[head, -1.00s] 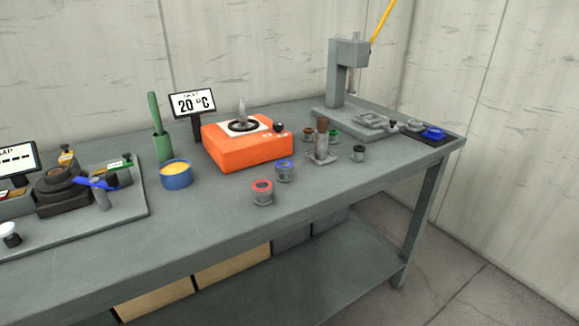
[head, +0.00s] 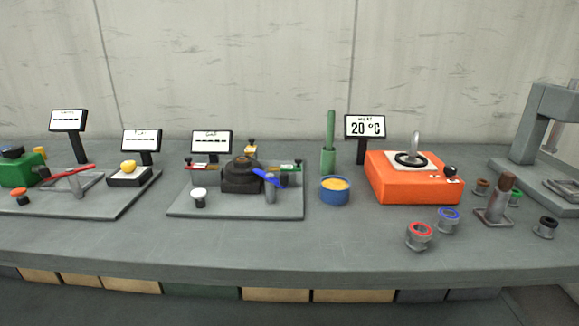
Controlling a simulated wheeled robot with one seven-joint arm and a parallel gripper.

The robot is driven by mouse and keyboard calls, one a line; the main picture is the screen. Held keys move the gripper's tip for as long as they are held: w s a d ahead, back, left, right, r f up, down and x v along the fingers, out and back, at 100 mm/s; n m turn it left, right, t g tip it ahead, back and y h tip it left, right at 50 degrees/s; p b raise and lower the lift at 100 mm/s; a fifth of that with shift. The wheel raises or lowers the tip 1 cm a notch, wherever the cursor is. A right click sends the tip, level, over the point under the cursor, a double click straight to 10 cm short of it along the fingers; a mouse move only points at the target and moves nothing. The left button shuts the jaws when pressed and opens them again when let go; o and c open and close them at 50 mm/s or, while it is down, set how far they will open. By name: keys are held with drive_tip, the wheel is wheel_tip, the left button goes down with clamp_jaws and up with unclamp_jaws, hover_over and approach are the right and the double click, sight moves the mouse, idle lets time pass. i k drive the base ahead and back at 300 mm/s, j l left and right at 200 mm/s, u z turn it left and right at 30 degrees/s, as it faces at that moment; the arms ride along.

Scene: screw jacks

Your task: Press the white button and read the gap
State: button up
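The white button (head: 199,196) is a white cap on a dark stem at the front left of a grey plate (head: 235,210). Behind it stands the gap display (head: 211,143), which shows only dashes. On the same plate is a dark round fixture (head: 243,176) with a blue lever (head: 266,178) at its right, and small clamps with red, orange and green parts around it. Nothing is seen touching the button. My gripper is not in view.
To the left is another plate with a red lever (head: 68,171), a yellow button (head: 128,167) and two dashed displays. To the right are a blue pot (head: 335,190), an orange heater (head: 410,180) with a 20 °C display (head: 365,126), and several ringed bushings. The front bench strip is clear.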

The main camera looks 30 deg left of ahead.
sight(198, 194)
drive_tip(key=u, duration=1.25)
